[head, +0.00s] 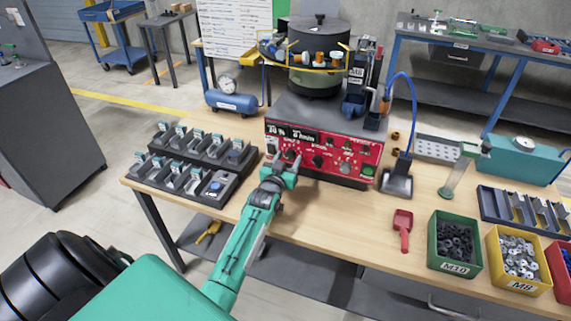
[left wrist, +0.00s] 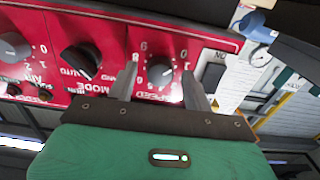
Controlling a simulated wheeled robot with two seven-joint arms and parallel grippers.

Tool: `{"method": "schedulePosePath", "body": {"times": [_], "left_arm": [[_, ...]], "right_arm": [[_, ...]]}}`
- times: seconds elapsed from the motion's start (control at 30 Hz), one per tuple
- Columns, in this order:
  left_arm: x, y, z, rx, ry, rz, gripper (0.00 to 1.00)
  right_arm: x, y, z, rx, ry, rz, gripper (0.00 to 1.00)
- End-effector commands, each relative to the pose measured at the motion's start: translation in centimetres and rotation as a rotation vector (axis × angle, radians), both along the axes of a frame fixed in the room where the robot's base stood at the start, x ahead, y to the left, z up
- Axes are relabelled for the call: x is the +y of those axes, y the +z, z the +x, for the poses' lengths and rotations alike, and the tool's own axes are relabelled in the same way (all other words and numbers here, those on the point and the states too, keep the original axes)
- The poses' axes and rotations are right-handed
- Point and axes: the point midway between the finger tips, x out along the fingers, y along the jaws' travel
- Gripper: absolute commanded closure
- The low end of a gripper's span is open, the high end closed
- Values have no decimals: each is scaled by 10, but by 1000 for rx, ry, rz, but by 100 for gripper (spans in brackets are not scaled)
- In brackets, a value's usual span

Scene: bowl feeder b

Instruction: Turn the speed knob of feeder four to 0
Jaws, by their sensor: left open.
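The red control box (head: 325,150) stands on the wooden table under the bowl feeder (head: 318,60). The dark speed knob (left wrist: 160,73) is on its red front panel, at the left in the head view (head: 290,153). In the left wrist view the panel appears upside down, with printed digits around the knob. My left gripper (head: 283,163) is in front of the panel. It is open, with one finger on each side of the speed knob in the left wrist view (left wrist: 161,86). I cannot tell whether the fingers touch it. The knob's pointer direction is unclear. My right gripper is not in view.
A mode knob (left wrist: 82,60) sits beside the speed knob. Black racks (head: 190,165) hold several small devices at the left. A red scoop (head: 403,229), a green bin (head: 455,243) and a yellow bin (head: 518,260) stand at the right. The tabletop before the box is clear.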

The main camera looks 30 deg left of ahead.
Motion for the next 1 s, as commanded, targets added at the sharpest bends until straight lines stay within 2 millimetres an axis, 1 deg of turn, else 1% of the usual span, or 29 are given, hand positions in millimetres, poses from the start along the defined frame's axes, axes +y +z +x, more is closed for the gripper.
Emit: {"method": "schedulePosePath", "body": {"times": [0.17, 0.27, 0.6, 0.7, 0.9, 1.0], "left_arm": [[-3, -2, -14, 2, 0, 0, 49], [-7, -2, -30, 1, 0, 0, 49], [-22, -3, -94, 3, 0, -1, 49], [-26, -2, -109, 1, 0, 0, 49], [-31, -2, -129, 2, 0, 0, 49], [-32, -1, -133, 1, 0, 0, 49]], "right_arm": [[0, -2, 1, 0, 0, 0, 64], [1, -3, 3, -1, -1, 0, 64], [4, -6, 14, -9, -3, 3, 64], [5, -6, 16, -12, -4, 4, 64], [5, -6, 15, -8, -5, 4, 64], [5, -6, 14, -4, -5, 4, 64]]}}
